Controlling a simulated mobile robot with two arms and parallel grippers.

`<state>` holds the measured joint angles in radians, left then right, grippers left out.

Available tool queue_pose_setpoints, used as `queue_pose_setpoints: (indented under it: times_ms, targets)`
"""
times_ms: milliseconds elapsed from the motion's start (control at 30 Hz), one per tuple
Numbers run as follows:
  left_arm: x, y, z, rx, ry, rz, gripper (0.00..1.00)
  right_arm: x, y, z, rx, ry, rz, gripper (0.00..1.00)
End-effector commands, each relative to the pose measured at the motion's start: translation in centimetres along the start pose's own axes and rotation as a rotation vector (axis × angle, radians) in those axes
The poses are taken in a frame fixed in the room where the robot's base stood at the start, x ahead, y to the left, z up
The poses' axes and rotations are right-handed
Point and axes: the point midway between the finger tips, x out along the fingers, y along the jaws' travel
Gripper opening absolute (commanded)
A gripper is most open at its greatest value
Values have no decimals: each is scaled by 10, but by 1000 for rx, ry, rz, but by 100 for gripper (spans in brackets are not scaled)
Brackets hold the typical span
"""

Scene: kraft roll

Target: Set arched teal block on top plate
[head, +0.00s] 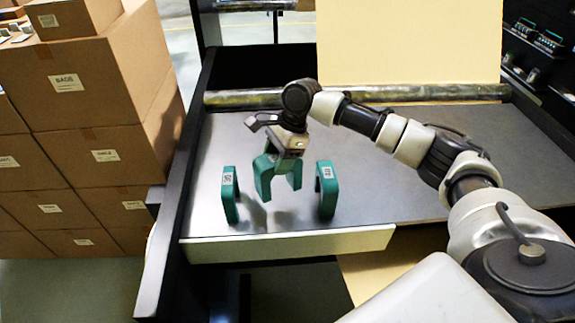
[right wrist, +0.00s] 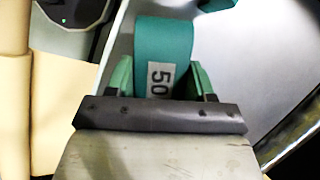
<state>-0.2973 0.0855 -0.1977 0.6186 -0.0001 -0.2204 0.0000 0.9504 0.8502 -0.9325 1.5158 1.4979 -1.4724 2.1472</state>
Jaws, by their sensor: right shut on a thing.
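My right gripper (head: 281,160) is shut on an arched teal block (head: 264,180). The block hangs legs down over the grey plate (head: 400,185); whether its legs touch the plate is hard to tell. In the right wrist view the teal block (right wrist: 163,38) sits between the fingers, with a white label reading 50. Two similar teal arches stand upright on the plate, a left arch (head: 229,196) and a right arch (head: 326,190), with the held block between them in the picture. My left gripper is not in view.
A metallic roller (head: 240,99) runs along the back, with a cream sheet (head: 410,45) rising behind it. A pale strip (head: 290,246) lines the front edge. Stacked cardboard boxes (head: 85,80) stand at left, beyond a black frame rail (head: 165,240). The plate's right side is clear beneath my arm.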

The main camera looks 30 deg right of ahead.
Motion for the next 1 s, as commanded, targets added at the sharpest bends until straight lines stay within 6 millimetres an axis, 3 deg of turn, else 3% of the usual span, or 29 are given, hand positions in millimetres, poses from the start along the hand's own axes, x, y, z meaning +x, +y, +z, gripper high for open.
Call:
queue_pose_setpoints:
  times_ms: [433,833,867,1000]
  targets:
    - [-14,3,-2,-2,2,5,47,52,0,-21,-3,0,0,22]
    - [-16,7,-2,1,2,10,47,58,0,-23,-3,-1,-1,22]
    - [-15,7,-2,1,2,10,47,58,0,-24,-3,0,0,56]
    - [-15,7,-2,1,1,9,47,58,0,-24,-3,0,0,77]
